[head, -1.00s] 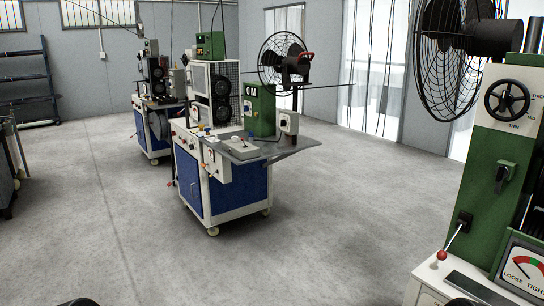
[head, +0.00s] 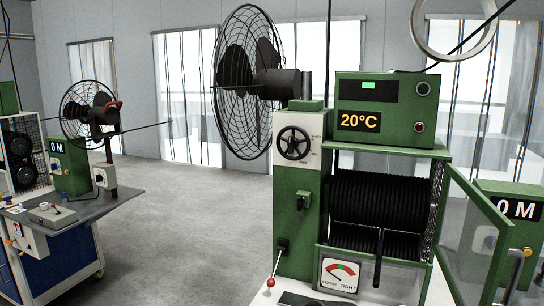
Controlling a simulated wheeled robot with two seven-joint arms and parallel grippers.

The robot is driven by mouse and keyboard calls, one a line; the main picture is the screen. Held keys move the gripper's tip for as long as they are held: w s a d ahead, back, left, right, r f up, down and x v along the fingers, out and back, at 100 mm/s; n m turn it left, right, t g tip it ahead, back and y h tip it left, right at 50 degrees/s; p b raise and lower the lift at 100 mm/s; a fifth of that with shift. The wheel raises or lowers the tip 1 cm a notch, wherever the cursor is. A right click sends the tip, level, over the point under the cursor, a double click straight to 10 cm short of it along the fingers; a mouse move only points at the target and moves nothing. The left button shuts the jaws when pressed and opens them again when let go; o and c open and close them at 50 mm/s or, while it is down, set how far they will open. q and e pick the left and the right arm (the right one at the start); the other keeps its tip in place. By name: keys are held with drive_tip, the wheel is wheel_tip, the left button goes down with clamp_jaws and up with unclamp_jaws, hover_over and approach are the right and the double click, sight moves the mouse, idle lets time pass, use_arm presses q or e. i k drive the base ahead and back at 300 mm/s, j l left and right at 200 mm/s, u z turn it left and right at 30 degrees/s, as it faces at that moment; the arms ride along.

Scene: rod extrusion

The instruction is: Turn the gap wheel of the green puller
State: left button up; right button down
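The green puller (head: 301,220) stands right of centre in the head view. Its gap wheel (head: 293,143) is a black spoked handwheel on the white upper panel of its column. Small lettering beside the wheel is too small to read here. Below it are a dark switch (head: 303,201), a lever with a red knob (head: 270,282) and a LOOSE–TIGHT gauge (head: 340,276). The gauge needle points toward the left, LOOSE side. Black ribbed belts (head: 380,200) show behind the puller's open mesh door. Neither of my grippers is in view.
A green box (head: 388,108) reading 20°C sits on top. A caged black fan (head: 250,80) stands behind the column. The open door (head: 478,225) sticks out to the right, near a box reading 0 M (head: 510,215). Clear floor (head: 190,220) lies left, before another machine (head: 70,215).

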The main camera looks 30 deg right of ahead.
sight(294, 143)
drive_tip(key=z, duration=1.05)
